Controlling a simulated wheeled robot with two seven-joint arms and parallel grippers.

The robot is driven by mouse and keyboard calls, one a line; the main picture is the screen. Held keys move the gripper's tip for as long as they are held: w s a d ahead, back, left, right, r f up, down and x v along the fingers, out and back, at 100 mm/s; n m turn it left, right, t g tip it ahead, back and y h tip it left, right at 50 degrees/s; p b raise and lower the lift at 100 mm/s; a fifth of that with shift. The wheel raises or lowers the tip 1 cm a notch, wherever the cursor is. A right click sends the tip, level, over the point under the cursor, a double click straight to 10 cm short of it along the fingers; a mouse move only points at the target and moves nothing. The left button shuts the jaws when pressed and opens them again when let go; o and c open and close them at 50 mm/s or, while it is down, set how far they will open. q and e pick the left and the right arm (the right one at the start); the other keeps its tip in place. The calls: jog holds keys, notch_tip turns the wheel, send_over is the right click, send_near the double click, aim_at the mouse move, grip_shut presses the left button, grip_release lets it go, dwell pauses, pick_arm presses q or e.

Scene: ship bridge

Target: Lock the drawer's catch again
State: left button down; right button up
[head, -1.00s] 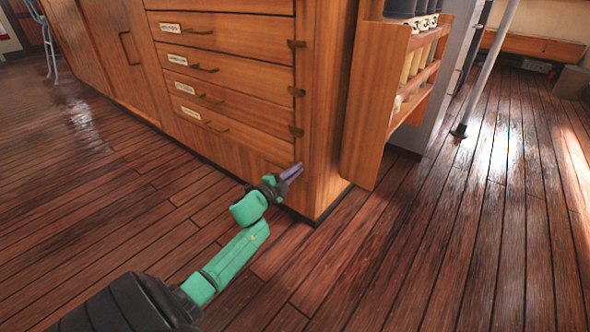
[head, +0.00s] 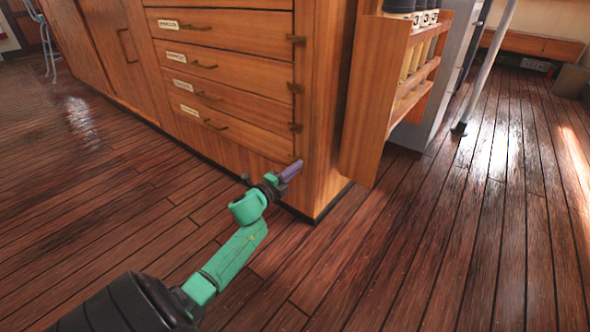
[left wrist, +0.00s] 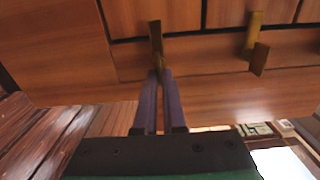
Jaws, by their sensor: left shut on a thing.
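The wooden cabinet has a stack of drawers (head: 222,70) with brass pull handles and small label plates, all looking closed. Brass catches (head: 296,88) sit along the drawers' right edge. My left gripper (head: 291,171) is at the cabinet's lower right, by the lowest drawer's edge. In the left wrist view its purple fingers (left wrist: 160,98) are shut on a brass catch (left wrist: 155,42), which reaches over the dark seam beside the drawer front. The fingers hide part of this catch. Another brass catch (left wrist: 252,36) shows further right there. My right gripper is not in view.
A wooden rack (head: 362,110) with rolled tubes stands close to the right of the cabinet corner. A metal pole (head: 485,70) stands further right. The plank floor (head: 420,235) in front and to the right is clear.

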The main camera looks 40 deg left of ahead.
pick_arm(q)
jog(key=shift+r, duration=0.3)
jog(key=c, duration=1)
grip_release()
jog(key=shift+a, duration=0.1)
jog(key=shift+r, duration=0.1)
jog(key=shift+f, duration=0.2)
